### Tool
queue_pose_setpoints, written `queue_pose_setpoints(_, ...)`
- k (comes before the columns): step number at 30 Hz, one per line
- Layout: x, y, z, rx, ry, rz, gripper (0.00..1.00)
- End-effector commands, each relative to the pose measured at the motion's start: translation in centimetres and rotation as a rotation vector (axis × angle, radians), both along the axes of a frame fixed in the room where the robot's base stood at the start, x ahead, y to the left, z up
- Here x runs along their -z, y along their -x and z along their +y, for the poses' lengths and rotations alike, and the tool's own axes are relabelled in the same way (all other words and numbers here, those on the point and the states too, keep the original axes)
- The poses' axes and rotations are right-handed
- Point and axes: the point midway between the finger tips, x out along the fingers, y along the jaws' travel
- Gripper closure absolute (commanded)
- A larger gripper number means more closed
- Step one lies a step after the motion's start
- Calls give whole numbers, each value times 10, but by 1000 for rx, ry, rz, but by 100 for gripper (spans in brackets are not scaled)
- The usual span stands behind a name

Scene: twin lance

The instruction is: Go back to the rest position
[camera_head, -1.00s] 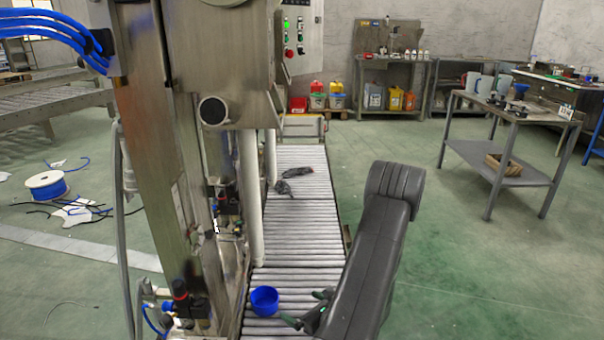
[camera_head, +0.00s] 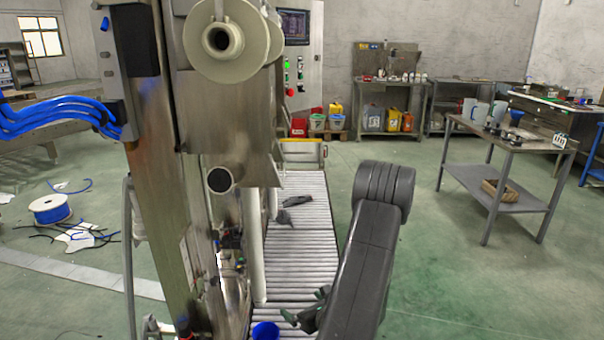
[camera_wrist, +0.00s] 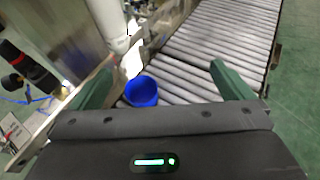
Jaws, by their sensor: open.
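My gripper (camera_head: 305,312) is at the bottom of the head view, beside and above the roller conveyor (camera_head: 303,225). In the wrist view its two green fingers stand wide apart (camera_wrist: 163,84), with nothing held between them. A blue cup (camera_head: 265,331) stands on the rollers left of the gripper, cut off by the lower edge of the head view. In the wrist view the cup (camera_wrist: 141,91) shows upright beyond the fingers, apart from them.
A tall steel machine (camera_head: 160,190) with a control panel (camera_head: 297,70) stands close along the conveyor's left side. Dark items (camera_head: 290,208) lie farther along the rollers. A metal table (camera_head: 500,140) stands at the right, with open green floor before it. A cable spool (camera_head: 50,209) lies at left.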

Motion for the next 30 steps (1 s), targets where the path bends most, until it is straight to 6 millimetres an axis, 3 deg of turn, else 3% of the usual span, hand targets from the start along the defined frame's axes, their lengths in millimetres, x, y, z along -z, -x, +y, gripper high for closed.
queue_pose_setpoints(1, -13, -2, 0, 6, 0, -1, 0)
queue_pose_setpoints(18, -91, -19, 1, 84, 0, 0, 0)
queue_pose_setpoints(30, -110, -23, 1, 109, 1, 0, 0)
